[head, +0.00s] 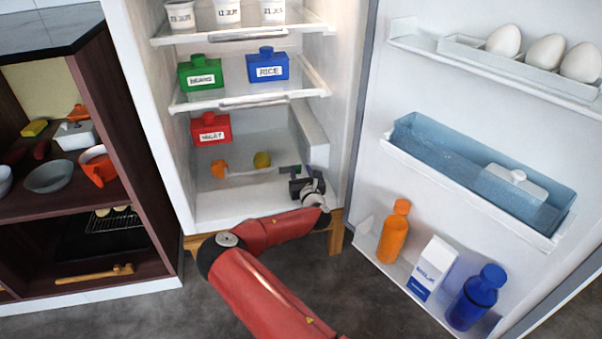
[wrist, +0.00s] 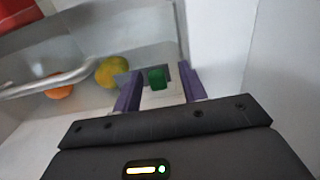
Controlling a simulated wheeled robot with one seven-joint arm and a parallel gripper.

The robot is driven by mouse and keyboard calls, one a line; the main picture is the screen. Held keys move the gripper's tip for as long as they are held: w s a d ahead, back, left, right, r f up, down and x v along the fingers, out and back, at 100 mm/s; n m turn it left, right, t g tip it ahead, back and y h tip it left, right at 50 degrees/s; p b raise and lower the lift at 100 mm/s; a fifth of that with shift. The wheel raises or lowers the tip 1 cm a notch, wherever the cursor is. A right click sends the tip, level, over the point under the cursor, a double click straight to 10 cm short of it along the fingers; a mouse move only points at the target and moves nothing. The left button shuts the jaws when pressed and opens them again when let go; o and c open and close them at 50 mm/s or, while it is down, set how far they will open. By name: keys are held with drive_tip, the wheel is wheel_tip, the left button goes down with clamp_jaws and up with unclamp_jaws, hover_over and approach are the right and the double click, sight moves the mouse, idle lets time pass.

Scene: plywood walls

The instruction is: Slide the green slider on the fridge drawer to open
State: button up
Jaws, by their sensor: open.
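The green slider (wrist: 157,78) shows in the wrist view as a small dark green block on a pale mount. It sits at the right end of the drawer front. The clear fridge drawer (head: 240,148) is at the bottom of the open fridge, with a pale handle bar (wrist: 45,84) across its front. My gripper (wrist: 158,74) is open, its two purple fingers on either side of the slider. I cannot tell whether they touch it. In the head view my gripper (head: 303,172) is at the drawer's right front corner and hides much of the slider area.
An orange fruit (head: 218,169) and a yellow-green fruit (head: 262,160) show through the drawer front. A red MEAT container (head: 211,129) stands above at left. The fridge wall is close on my right. The open fridge door (head: 375,195) holds bottles, eggs and a blue bin.

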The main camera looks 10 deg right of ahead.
drive_tip(key=s, duration=0.8)
idle(0.4)
